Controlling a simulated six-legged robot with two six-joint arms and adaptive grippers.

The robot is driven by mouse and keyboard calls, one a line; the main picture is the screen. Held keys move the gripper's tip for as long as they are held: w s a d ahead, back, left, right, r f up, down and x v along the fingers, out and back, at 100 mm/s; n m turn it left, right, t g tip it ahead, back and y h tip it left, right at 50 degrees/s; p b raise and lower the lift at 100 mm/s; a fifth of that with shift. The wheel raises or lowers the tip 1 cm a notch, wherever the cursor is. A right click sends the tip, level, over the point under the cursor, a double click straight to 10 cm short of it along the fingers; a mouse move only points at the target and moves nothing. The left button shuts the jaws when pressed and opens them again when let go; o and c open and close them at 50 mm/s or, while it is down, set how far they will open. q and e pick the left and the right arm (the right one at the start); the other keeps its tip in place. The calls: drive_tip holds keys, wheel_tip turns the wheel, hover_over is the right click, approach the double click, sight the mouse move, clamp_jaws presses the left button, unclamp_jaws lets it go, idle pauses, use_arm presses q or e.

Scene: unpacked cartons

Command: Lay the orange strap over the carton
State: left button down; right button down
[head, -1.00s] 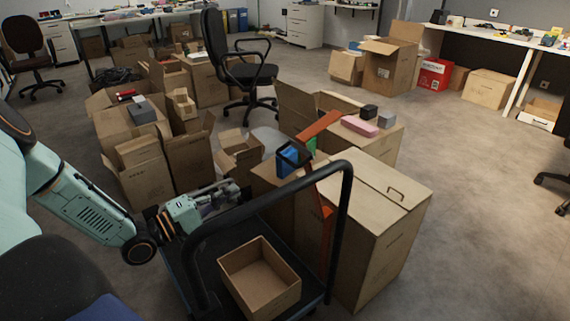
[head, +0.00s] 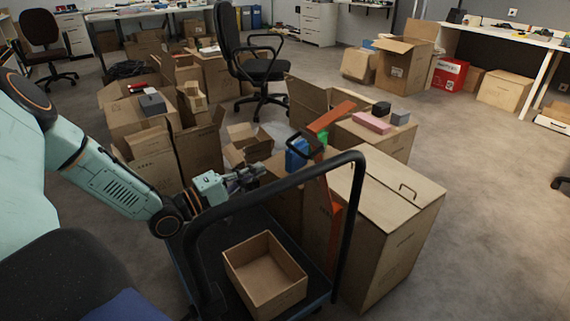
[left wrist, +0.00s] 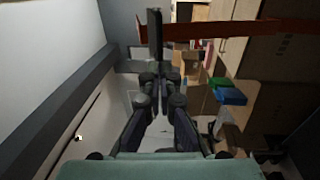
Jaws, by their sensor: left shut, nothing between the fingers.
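The orange strap (head: 331,118) stands up at the left side of the large closed carton (head: 385,255). Its upper part bends to the right above the carton's far left corner, and its lower part hangs down the side, partly behind the trolley handle. A black loop sits by its bend. My left gripper (head: 258,172) is shut and empty, left of the strap and apart from it in the head view. In the left wrist view the shut fingers (left wrist: 155,42) point up the picture, and the strap (left wrist: 250,28) crosses at the top right. My right gripper is not in view.
A black trolley handle (head: 270,183) arches in front of the carton. A small open box (head: 265,275) stands on the trolley deck. Blue (head: 297,154) and green items lie by the strap. Open cartons (head: 180,145) crowd the back left. Floor at right (head: 500,220) is clear.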

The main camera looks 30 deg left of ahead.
sight(295, 151)
use_arm(q)
drive_tip(key=b+x, duration=0.5)
drive_tip(key=x, duration=0.4)
drive_tip(key=shift+a, duration=0.1)
